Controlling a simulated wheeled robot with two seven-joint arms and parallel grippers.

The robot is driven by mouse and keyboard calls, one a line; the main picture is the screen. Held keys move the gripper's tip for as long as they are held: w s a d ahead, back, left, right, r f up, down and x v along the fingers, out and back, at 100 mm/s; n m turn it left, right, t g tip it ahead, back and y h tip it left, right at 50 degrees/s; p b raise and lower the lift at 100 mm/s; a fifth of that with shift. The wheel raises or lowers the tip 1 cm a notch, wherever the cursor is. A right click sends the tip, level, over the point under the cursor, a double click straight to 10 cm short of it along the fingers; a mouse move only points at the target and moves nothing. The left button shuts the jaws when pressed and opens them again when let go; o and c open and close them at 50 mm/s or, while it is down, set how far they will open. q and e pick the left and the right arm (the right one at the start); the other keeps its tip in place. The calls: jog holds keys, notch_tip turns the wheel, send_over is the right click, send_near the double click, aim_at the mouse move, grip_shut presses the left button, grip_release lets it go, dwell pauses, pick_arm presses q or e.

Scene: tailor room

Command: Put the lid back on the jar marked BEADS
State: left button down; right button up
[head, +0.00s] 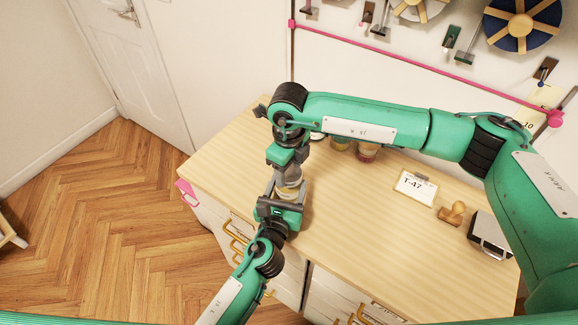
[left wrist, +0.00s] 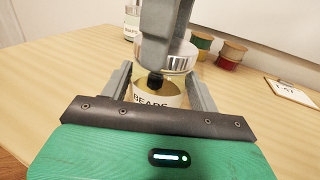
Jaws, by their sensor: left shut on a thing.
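The jar marked BEADS (left wrist: 146,101) stands at the left part of the table, and its pale body also shows in the head view (head: 288,193). My left gripper (left wrist: 160,92) is shut on it, one finger on each side. A silver lid (left wrist: 182,62) is at the top of the jar; whether it rests on the rim or is just above it I cannot tell. My right gripper (head: 287,165) points down from above at the lid, and one grey finger with a dark tip hides the lid's middle. Whether its fingers grip the lid is not clear.
Another labelled jar (left wrist: 132,22) and coloured spools (left wrist: 231,54) stand behind. On the table's right are a T-47 card (head: 414,187), a wooden stamp (head: 451,213) and a grey box (head: 491,236). The front middle of the wooden table (head: 350,235) is clear.

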jog(key=o, duration=1.1)
jog(key=shift+o, duration=0.2)
jog(key=shift+r, duration=0.1)
notch_tip(320, 180, up, 12)
pick_arm(q)
jog(key=shift+c, duration=1.5)
grip_release()
